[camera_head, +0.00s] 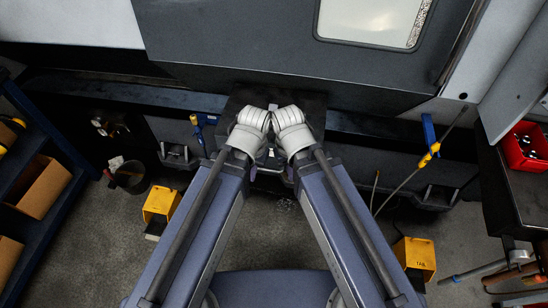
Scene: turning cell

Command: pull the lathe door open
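The lathe door (230,45) is a large dark grey panel across the top of the view. It has a pale window (372,20) at its upper right. A dark upright bar (462,42) runs along the door's right side; I cannot tell whether it is the handle. The door looks shut. Both my arms reach forward from the bottom, and their white wrist joints come together in the middle, just below the door's lower edge. My gripper fingers do not show; the wrists hide what lies beneath them.
A blue shelf (62,135) with cardboard boxes (38,187) stands at left. Yellow foot pedals (160,204) (415,254) sit on the floor on both sides. At right is a dark bench (522,200) with a red bin (525,147). A coolant hose (428,158) sticks up at right.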

